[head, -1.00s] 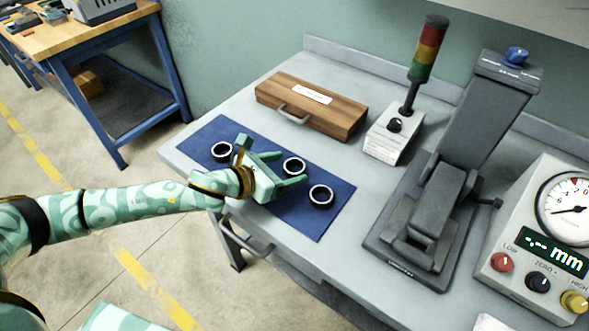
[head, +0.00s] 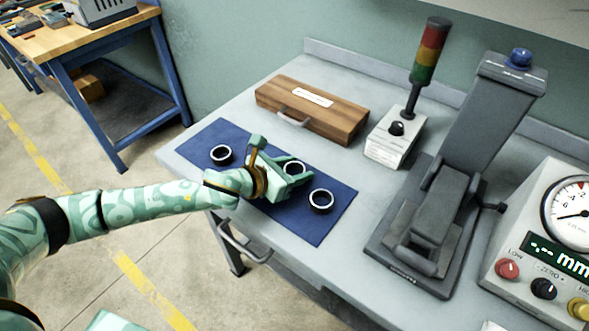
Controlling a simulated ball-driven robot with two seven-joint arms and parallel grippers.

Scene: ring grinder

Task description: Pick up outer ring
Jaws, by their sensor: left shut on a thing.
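Three black rings with pale rims are on the blue mat (head: 315,230): a left ring (head: 221,154), a middle ring (head: 294,167) and a right ring (head: 321,200). My left gripper (head: 296,174) reaches in from the left and is shut on the middle ring, partly hiding it. The middle ring appears at mat level; I cannot tell whether it touches the mat. The left and right rings lie flat and apart from the gripper. My right gripper is not in view.
A wooden case (head: 312,110) lies behind the mat. A signal tower (head: 428,55) on a white box (head: 392,140) stands right of it. A grey press-like device (head: 440,205) and a dial gauge unit (head: 545,245) fill the right side. Bare grey table (head: 345,255) lies between mat and device.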

